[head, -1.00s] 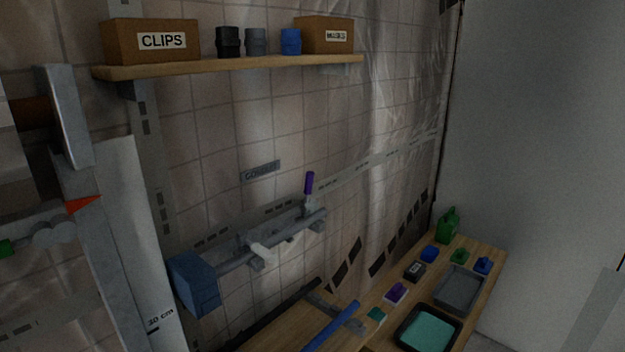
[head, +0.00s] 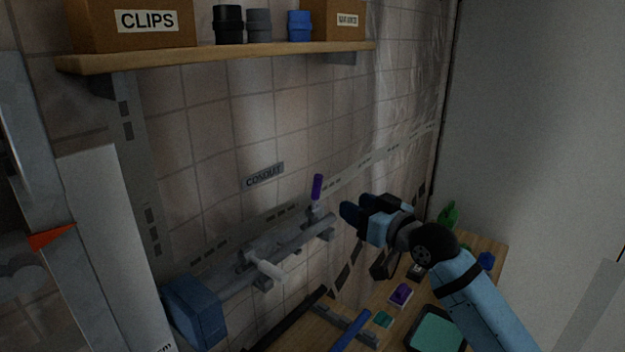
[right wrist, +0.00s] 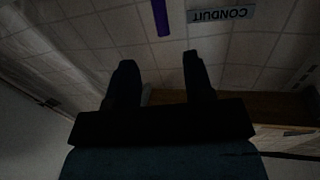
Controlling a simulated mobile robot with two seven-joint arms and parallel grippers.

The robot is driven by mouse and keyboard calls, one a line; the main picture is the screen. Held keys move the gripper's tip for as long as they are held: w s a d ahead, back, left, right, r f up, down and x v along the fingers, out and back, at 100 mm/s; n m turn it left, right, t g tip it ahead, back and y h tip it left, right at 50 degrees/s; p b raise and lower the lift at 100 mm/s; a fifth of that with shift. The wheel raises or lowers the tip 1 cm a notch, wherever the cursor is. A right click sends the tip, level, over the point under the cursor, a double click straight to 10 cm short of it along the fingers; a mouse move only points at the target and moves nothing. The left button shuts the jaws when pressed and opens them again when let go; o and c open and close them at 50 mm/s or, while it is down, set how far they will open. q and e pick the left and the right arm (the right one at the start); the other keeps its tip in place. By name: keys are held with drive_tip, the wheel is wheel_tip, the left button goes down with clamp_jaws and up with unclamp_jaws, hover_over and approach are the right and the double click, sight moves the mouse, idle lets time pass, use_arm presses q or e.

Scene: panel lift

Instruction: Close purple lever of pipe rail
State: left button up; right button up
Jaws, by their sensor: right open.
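The purple lever (head: 317,187) stands upright on the right end of the grey pipe rail (head: 290,243), which is fixed to the tiled wall. A white lever (head: 265,265) on the same rail points out from the wall. My right gripper (head: 348,211) is open and empty, just right of the purple lever and apart from it in the head view. In the right wrist view, the purple lever (right wrist: 160,17) shows at the top, beyond and between the two open fingers (right wrist: 160,72). My left gripper is not in view.
A blue block (head: 195,308) sits at the rail's left end. A wooden shelf (head: 220,57) with boxes and jars hangs above. A workbench with a teal tray (head: 436,333) and small parts lies below right. A CONDUIT label (head: 263,176) is on the wall.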

sight(321, 183)
drive_tip(key=p+x, duration=0.1)
drive_tip(key=x, duration=0.3)
drive_tip(key=p+x, duration=0.1)
drive_tip(key=x, duration=0.3)
drive_tip(key=r+p+x, duration=0.1)
drive_tip(key=x, duration=0.4)
drive_tip(key=shift+s+a+r, duration=0.1)
drive_tip(key=shift+w+a, duration=0.35)
drive_tip(key=shift+w, duration=0.1)
clamp_jaws()
